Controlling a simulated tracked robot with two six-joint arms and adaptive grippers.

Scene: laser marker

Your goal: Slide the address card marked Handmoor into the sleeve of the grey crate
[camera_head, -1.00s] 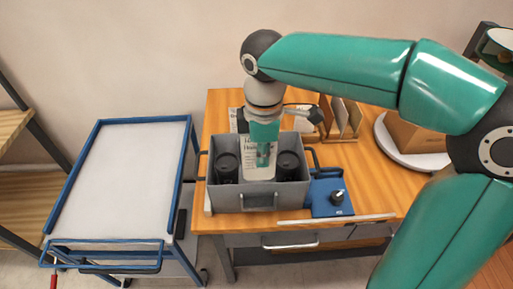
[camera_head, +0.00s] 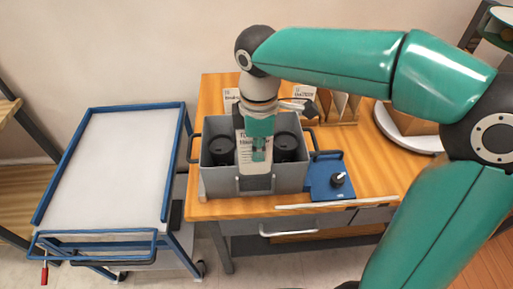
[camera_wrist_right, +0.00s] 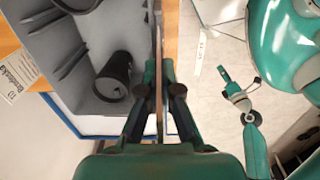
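The grey crate (camera_head: 215,184) stands on the wooden bench and holds two black cylindrical items; one (camera_wrist_right: 113,75) also shows in the right wrist view. My right gripper (camera_head: 258,155) points down at the front of the crate. It is shut on a white card marked Handmoor (camera_head: 245,143), which is upright and partly hidden by the fingers. In the right wrist view the card (camera_wrist_right: 159,70) is a thin edge between the fingertips, beside the crate wall. My left gripper (camera_wrist_right: 225,73) appears small and low in the right wrist view.
A wooden rack (camera_head: 343,108) is at the back. A blue-railed trolley (camera_head: 110,165) with a bare top stands left.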

